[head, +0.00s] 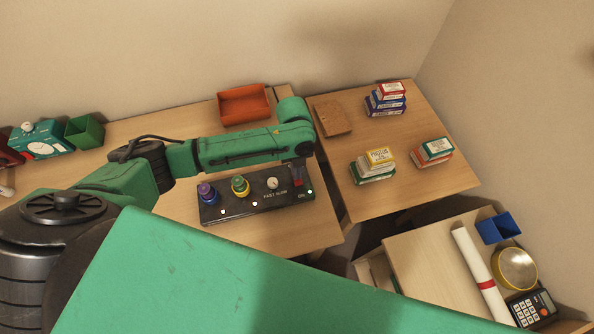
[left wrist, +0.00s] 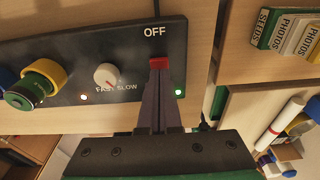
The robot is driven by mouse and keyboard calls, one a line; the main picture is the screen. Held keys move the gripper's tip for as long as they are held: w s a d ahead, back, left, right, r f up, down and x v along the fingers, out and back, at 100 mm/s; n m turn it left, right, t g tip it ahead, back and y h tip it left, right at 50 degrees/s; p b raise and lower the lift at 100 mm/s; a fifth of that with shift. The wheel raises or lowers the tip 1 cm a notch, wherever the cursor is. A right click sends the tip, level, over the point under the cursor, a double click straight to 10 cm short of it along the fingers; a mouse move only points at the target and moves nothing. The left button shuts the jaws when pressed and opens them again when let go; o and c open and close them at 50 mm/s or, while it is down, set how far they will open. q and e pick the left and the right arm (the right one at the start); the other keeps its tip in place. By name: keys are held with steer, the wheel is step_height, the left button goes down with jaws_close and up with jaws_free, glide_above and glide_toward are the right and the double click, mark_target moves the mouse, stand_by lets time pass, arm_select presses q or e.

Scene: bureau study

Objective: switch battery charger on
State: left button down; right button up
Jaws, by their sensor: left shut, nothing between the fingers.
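The battery charger (head: 240,211) is a long black panel on the desk. It carries a purple round piece (head: 206,191), a yellow and green one (head: 240,185) and a white FAST/SLOW knob (head: 272,183). In the left wrist view, a red switch (left wrist: 158,62) sits at its right end, just below the OFF label. A green light (left wrist: 178,92) is lit beside it. My left gripper (left wrist: 157,76) is shut and empty, its tips at the red switch, apparently touching it. The fingers hide part of the panel. My right gripper is not seen.
An orange tray (head: 245,105) stands behind the charger. A side table holds a brown book (head: 332,118) and several small box stacks (head: 386,100). A green bin (head: 84,131) stands at left. A lower surface at right holds a white roll (head: 474,262) and a calculator (head: 533,308).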

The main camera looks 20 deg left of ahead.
arm_select(q)
steer(key=r+p, duration=0.5)
steer(key=shift+s+d, duration=0.2)
steer(key=shift+d, duration=0.05)
steer(key=shift+a+r+b, duration=0.1)
steer(key=shift+r+b, duration=0.1)
steer(key=shift+b, duration=0.15)
step_height(320, 180, up, 8)
steer(key=b, duration=0.1)
glide_above(298, 183)
steer(key=shift+w+r, duration=0.1)
steer(key=shift+r, duration=0.1)
